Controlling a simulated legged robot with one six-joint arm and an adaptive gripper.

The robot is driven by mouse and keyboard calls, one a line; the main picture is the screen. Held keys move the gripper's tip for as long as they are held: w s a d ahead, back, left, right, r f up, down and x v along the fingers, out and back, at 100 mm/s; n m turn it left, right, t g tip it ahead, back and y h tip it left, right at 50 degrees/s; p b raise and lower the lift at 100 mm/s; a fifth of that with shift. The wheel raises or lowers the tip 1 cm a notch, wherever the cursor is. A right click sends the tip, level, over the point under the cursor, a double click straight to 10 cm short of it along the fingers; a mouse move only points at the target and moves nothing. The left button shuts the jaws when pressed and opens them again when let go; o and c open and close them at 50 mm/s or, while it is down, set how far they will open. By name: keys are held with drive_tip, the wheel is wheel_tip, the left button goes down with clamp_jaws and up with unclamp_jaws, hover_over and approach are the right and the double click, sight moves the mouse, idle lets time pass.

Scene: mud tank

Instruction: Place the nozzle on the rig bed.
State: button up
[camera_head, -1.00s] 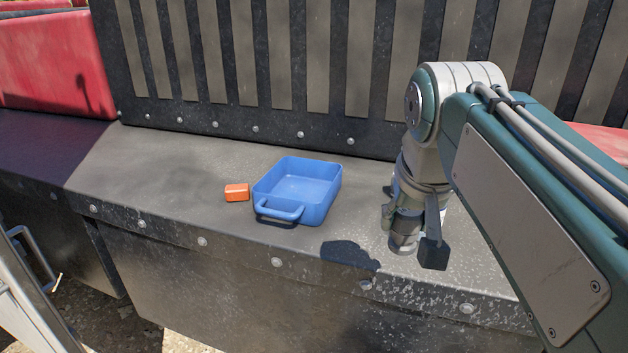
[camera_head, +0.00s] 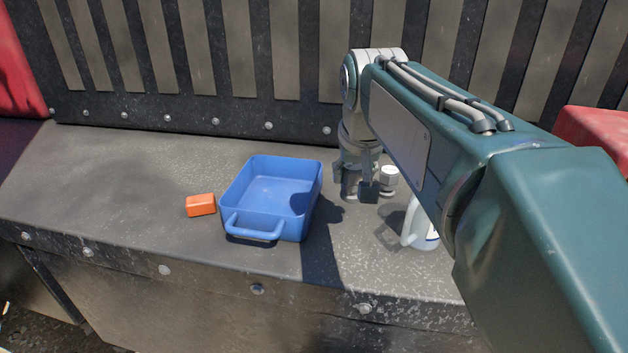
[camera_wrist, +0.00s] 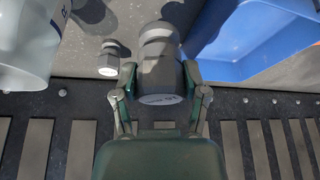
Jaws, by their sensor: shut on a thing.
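My gripper (camera_head: 356,188) is low over the dark metal bed (camera_head: 120,180), just right of the blue tray. In the wrist view my gripper (camera_wrist: 159,72) is shut on a grey stepped cylindrical piece, the nozzle (camera_wrist: 160,50), with a finger on each side. In the head view the nozzle is mostly hidden by the fingers. I cannot tell whether it touches the bed. The bed's bare speckled surface also shows in the wrist view (camera_wrist: 85,45).
The blue tray (camera_head: 233,200) stands left of my gripper, with an orange block (camera_head: 200,205) beside it. A grey hex-headed fitting (camera_head: 389,180) is close on the right. A white jug (camera_head: 418,230) stands nearer the front, partly behind my arm. A slatted wall (camera_head: 215,110) closes the back.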

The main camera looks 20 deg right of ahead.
drive_tip(key=w+f, duration=0.1)
drive_tip(key=w+d+f, duration=0.1)
drive_tip(key=w+f, duration=0.2)
drive_tip(key=f, duration=0.1)
drive_tip(key=shift+w+d+f, duration=0.15)
drive_tip(key=shift+d+f, duration=0.05)
drive_tip(key=shift+d, duration=0.15)
drive_tip(key=shift+s+x, duration=0.2)
drive_tip(key=shift+x, duration=0.7)
drive_tip(key=shift+s+x, duration=0.2)
drive_tip(key=shift+x, duration=0.75)
drive_tip(key=shift+a+f, duration=0.1)
drive_tip(key=shift+f, duration=0.1)
drive_tip(key=o, duration=1.2)
drive_tip(key=shift+c, duration=0.2)
